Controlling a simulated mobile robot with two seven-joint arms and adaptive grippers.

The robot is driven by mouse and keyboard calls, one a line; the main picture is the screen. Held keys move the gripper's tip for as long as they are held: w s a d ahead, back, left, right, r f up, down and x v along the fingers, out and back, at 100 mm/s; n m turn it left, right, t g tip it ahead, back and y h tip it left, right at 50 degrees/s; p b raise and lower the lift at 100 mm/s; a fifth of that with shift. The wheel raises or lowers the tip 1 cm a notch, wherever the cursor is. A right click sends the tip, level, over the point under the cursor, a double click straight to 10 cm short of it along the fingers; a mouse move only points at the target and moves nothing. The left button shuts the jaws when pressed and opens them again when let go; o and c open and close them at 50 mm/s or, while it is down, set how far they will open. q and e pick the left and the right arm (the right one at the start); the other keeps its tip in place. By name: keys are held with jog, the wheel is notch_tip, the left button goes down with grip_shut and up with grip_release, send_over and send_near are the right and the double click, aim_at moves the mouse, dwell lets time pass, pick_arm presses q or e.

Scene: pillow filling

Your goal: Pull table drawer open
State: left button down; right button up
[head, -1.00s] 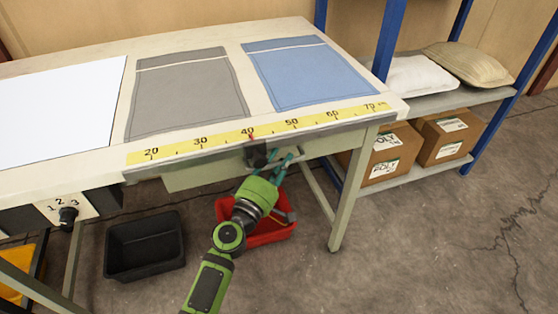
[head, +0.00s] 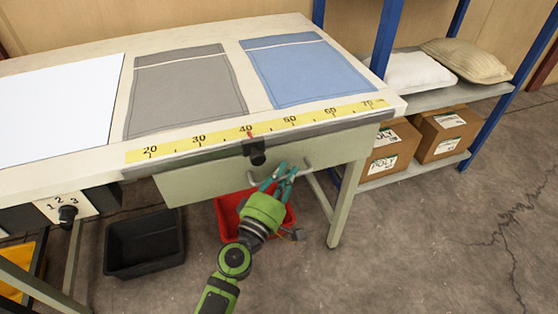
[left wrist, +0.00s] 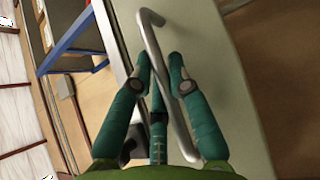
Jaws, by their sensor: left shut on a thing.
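The table drawer (head: 210,185) has a pale green front, seen under the table's front edge in the head view. It stands out a little from under the tabletop. A grey metal bar handle (left wrist: 166,82) crosses the drawer front in the left wrist view. My left gripper (head: 282,170) has teal fingers and is shut on this handle, with fingers on both sides of the bar in the left wrist view (left wrist: 166,65). The fingers hide part of the handle in the head view. The drawer's inside is not visible. My right gripper is not in view.
On the table (head: 115,175) lie a white sheet (head: 55,110), a grey cloth (head: 185,95) and a blue cloth (head: 305,72). A black bin (head: 145,243) and red bin (head: 230,218) stand below. A shelf with boxes stands right.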

pick_arm(q)
jog(key=s+d, duration=0.3)
jog(key=s, duration=0.7)
jog(key=s+d, duration=0.3)
jog(key=s, duration=0.6)
jog(key=shift+s+d, duration=0.15)
jog(key=shift+s, duration=0.2)
jog(key=c, duration=1.4)
grip_release()
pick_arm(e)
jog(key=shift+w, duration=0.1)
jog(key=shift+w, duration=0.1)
